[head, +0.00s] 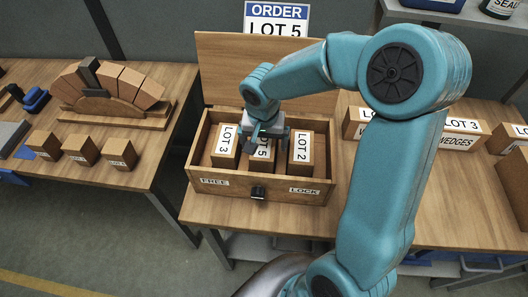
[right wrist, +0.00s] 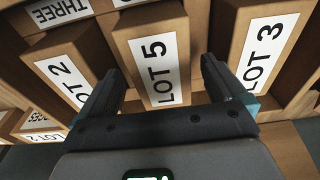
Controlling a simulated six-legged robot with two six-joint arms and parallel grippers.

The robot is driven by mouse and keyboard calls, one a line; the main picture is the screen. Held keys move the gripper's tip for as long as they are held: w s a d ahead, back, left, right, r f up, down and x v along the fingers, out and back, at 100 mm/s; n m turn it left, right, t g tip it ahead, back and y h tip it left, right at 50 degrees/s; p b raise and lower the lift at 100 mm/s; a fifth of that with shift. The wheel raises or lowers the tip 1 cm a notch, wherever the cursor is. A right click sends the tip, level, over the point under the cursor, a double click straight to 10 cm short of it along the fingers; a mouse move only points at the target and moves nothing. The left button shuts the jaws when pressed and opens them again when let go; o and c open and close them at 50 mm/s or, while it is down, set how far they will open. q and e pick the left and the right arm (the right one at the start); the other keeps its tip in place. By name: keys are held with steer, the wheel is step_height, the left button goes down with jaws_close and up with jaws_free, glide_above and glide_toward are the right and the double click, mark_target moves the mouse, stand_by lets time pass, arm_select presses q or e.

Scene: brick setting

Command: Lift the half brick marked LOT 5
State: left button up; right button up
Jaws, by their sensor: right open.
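The half brick marked LOT 5 (head: 262,158) stands in the middle of an open wooden box (head: 240,189), between the LOT 3 brick (head: 225,145) and the LOT 2 brick (head: 301,150). In the right wrist view the LOT 5 brick (right wrist: 155,60) shows its white label between my fingers. My right gripper (head: 266,138) is open over the box. Its two fingers (right wrist: 165,85) reach into the gaps on either side of the LOT 5 brick; I cannot tell whether they touch it. My left gripper is not in view.
The box lid (head: 225,75) stands open behind. A latch knob (head: 258,193) sits on the box front between FREE and LOCK labels. An ORDER LOT 5 sign (head: 277,18) stands behind. More labelled boxes (head: 460,132) are at right. A brick arch (head: 105,90) and small blocks occupy the left table.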

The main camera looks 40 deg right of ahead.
steer(key=shift+w+d+f, duration=0.1)
steer(key=shift+w+f, duration=0.05)
steer(key=shift+f, duration=0.65)
jaws_close()
steer(key=shift+r, duration=0.15)
